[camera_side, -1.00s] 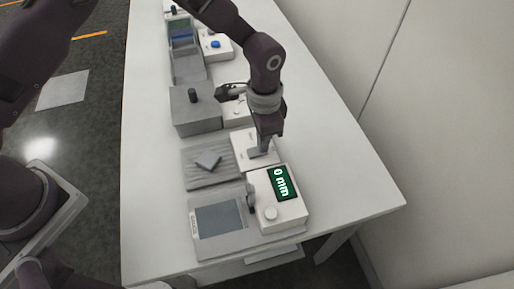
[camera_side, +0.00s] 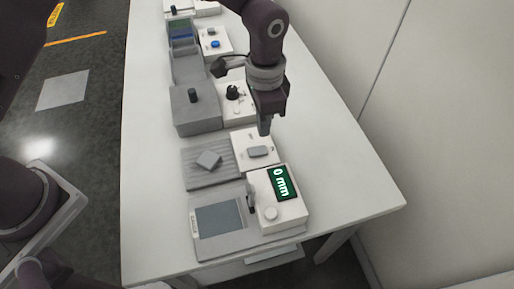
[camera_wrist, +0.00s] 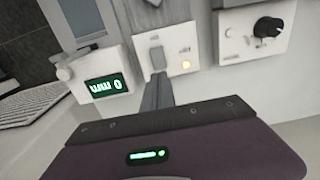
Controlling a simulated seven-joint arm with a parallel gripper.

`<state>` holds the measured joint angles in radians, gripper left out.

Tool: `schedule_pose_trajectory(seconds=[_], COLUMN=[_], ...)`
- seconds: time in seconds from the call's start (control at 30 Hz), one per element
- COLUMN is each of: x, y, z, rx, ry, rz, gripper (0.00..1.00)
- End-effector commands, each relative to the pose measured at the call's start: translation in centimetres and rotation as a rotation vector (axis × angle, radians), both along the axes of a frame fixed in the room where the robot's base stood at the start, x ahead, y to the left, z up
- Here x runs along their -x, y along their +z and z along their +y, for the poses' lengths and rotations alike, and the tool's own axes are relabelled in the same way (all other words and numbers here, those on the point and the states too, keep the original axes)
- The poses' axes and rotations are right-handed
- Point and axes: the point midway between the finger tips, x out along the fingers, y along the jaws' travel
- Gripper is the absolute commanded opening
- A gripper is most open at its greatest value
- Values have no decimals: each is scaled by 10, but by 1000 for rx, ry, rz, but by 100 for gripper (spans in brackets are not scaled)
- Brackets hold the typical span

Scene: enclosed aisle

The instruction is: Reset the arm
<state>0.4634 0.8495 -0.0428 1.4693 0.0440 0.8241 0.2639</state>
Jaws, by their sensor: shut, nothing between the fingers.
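My gripper (camera_side: 265,128) is shut and empty. In the side view it hangs pointing down above the white table, just over the back right of a white box with a grey rocker switch (camera_side: 257,151). A visible gap separates the fingertips from the switch. In the wrist view my shut fingers (camera_wrist: 158,92) point at the same switch (camera_wrist: 157,58), and an amber light (camera_wrist: 186,64) glows beside it.
A box with a green "0 mm" display (camera_side: 280,182) stands nearer, beside a grey plate (camera_side: 218,218). A box with a black knob (camera_side: 233,92) stands behind. The table's right side (camera_side: 345,170) is clear.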

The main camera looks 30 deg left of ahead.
Motion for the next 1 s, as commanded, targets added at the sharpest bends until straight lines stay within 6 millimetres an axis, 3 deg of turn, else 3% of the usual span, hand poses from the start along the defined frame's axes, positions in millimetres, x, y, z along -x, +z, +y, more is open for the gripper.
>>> schedule_pose_trajectory(seconds=[0.53, 0.57, 0.63, 0.77, 0.8, 0.9, 1.0], x=[0, -1, 1, 30, 46, 94, 149], y=[12, 20, 56, 146, 169, 212, 233], z=[3, 6, 24, 84, 103, 146, 180], rx=[3, 6, 20, 58, 70, 102, 134], ry=[8, 19, 69, 231, 285, 418, 550], rz=[-7, -14, -48, -144, -175, -255, -333], gripper=[0, 0, 0, 0, 0, 0, 0])
